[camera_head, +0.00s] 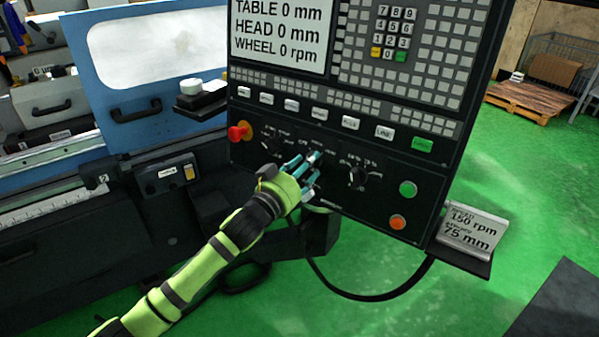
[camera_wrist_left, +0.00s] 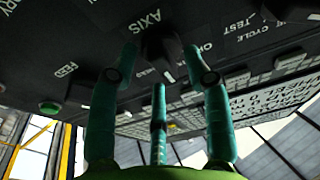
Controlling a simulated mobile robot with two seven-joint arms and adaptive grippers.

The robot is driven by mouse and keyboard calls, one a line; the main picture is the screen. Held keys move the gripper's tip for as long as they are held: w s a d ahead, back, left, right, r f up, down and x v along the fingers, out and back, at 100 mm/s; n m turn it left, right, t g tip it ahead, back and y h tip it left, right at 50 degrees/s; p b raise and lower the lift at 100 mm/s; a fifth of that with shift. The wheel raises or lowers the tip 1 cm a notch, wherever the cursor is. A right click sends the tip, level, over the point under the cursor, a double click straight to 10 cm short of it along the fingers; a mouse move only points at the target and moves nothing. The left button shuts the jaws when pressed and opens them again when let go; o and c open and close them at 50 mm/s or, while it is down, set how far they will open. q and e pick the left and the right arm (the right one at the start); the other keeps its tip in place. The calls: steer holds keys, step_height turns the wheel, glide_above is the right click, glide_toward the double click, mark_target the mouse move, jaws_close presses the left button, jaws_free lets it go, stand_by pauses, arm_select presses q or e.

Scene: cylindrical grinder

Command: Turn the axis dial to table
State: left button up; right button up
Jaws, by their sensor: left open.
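The axis dial (camera_wrist_left: 160,46) is a black knob on the underside-seen control panel in the left wrist view, beside the white word AXIS. A HEAD label shows near its lower edge. My left gripper (camera_wrist_left: 161,66) has teal fingers spread open, with one fingertip on each side of the dial and a third finger below it. I cannot tell whether they touch it. In the head view my left gripper (camera_head: 305,172) is at the lower middle of the black panel (camera_head: 330,197), and its fingers largely hide the dial. My right gripper is not in view.
A red emergency knob (camera_head: 238,131) and a black dial (camera_head: 271,143) lie left of my gripper. Another black dial (camera_head: 358,176), a green button (camera_head: 408,188) and an orange button (camera_head: 397,222) lie right. The screen reads TABLE 0 mm. A note (camera_head: 470,230) sits on a ledge.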

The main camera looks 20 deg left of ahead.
arm_select(q)
steer(key=v, duration=1.1)
steer(key=shift+s, duration=0.45)
steer(key=shift+f, duration=0.1)
